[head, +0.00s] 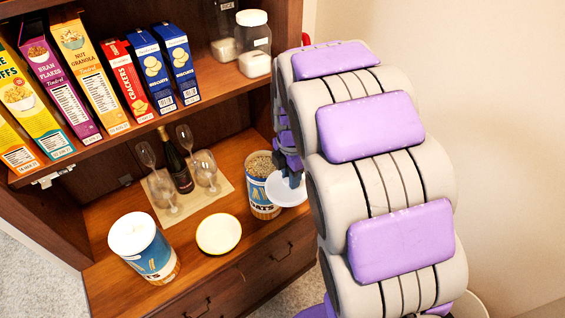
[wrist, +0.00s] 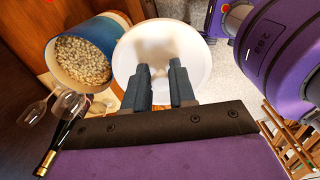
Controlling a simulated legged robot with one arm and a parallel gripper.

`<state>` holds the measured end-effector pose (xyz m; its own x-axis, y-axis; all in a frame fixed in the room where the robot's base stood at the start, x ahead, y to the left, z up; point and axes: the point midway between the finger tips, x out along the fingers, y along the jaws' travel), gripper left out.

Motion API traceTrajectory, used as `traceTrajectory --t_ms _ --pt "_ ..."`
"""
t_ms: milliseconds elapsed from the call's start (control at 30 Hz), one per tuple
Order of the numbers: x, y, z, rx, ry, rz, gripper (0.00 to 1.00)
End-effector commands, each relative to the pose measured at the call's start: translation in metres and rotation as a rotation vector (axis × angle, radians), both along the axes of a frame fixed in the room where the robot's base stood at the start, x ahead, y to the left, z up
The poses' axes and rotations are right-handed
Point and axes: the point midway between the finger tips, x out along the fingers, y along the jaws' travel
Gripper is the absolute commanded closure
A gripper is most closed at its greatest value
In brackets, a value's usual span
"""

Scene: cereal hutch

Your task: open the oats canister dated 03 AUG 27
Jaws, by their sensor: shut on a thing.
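My gripper (head: 290,178) is shut on a white round lid (head: 287,190), held beside the right-hand oats canister. In the wrist view the fingers (wrist: 158,68) grip the lid (wrist: 190,42) near its middle. The right oats canister (head: 264,200) stands upright on the hutch counter with its top open and oats showing inside; in the wrist view its blue-and-white wall (wrist: 60,78) is left of the lid, close to it. A second oats canister (head: 150,258) stands at the left front with its white lid on. No date can be read on either canister.
A small yellow-rimmed dish (head: 218,233) lies between the canisters. Behind it, a mat (head: 190,208) holds several glasses and a dark bottle (head: 180,168), near the open canister. The shelf (head: 225,84) above holds cereal boxes and jars. The drawer front (head: 240,283) is below.

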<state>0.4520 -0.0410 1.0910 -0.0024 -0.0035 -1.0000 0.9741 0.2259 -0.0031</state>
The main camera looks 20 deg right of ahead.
Motion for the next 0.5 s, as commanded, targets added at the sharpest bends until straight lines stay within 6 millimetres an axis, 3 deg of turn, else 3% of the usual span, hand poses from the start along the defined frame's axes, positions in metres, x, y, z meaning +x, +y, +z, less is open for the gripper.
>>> traceTrajectory --t_ms 500 --pt "-0.013 -0.005 0.016 0.001 -0.002 0.0 1.0"
